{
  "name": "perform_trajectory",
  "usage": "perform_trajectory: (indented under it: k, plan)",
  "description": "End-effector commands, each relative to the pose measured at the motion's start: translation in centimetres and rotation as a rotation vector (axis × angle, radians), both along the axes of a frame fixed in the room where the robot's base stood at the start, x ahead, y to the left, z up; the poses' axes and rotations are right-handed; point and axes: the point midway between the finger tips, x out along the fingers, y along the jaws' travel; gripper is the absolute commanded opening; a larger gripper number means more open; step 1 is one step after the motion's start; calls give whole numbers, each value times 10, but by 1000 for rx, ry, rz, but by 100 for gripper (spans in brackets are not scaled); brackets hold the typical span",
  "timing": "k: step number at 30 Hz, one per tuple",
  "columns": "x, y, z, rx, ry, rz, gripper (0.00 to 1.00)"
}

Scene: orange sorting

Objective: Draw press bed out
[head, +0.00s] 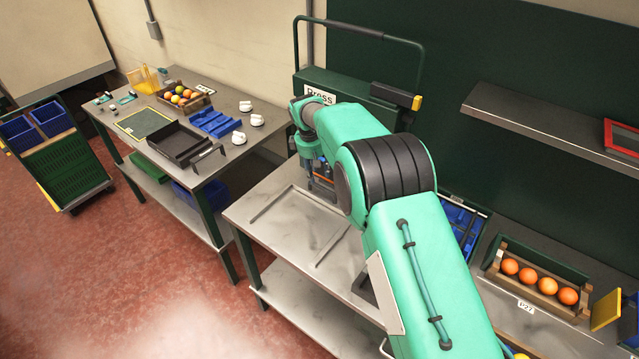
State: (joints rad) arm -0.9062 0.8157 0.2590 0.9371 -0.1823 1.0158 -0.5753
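The press (302,82), a dark green housing with a white "Press" sign, stands at the back of the middle steel bench. My teal arm crosses in front and hides much of it. Two thin parallel rails (331,246) run forward over the bench top from the press area. I cannot make out the press bed clearly; it may be hidden behind my arm and gripper. My gripper (322,188) points down at the back of the bench, close to the front of the press. Its fingers are small and partly covered, so their opening and any contact cannot be told.
The bench top (290,238) between and in front of the rails is bare. The left table (222,100) holds a black tray (180,142), blue trays, white cups and a fruit crate. A crate of oranges (530,290) stands at right. A grey shelf (545,125) juts from the wall.

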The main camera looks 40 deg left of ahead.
Motion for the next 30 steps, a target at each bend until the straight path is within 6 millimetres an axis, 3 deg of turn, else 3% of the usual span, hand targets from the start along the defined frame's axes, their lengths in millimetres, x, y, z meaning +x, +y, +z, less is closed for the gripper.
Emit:
perform_trajectory:
  k: [6, 12, 27, 30]
  plan:
    - [7, 0, -36, -2, 1, 0, 39]
    - [11, 0, -57, 0, 0, 0, 39]
    - [13, 0, -67, 0, 0, 0, 39]
    - [13, 0, -67, 0, 0, 0, 21]
